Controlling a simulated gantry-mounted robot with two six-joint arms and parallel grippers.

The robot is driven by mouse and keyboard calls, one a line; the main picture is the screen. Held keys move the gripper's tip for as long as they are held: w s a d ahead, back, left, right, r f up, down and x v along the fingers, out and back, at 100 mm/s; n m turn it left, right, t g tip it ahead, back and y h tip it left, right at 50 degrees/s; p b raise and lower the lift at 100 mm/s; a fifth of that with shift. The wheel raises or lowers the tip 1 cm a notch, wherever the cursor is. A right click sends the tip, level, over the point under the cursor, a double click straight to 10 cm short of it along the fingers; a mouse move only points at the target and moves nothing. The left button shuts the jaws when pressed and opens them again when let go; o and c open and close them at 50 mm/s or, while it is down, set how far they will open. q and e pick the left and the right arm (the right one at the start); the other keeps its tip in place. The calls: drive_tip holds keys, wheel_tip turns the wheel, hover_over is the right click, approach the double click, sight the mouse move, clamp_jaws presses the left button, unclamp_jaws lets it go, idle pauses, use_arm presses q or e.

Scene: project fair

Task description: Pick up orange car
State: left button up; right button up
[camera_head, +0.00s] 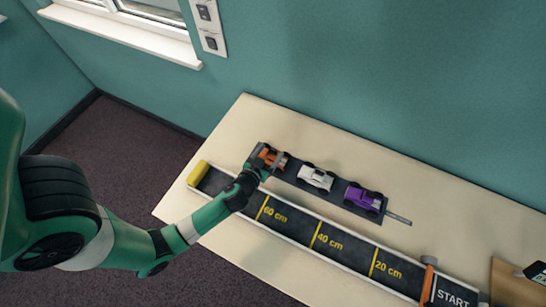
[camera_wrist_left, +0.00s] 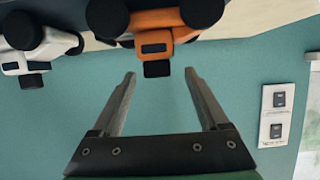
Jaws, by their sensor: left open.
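The orange car (camera_head: 277,159) stands at the left end of a dark strip on the table, partly hidden by my left gripper (camera_head: 262,162). In the left wrist view, the orange car (camera_wrist_left: 158,22), with black wheels, shows at the top edge, partly cut off. My left gripper (camera_wrist_left: 161,88) is open there, its two fingers apart with nothing between them. The car appears near the fingertips; I cannot tell whether they touch it. My right gripper is in neither view.
A white car (camera_head: 316,178) and a purple car (camera_head: 363,198) stand to the right on the dark strip (camera_head: 340,191). A marked track (camera_head: 290,229) with a yellow end block (camera_head: 198,173) runs in front. The wall is behind the table (camera_head: 262,115).

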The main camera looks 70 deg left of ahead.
use_arm(q)
drive_tip(key=x, duration=0.5)
drive_tip(key=shift+w, duration=0.2)
drive_tip(key=shift+d, duration=0.1)
clamp_jaws()
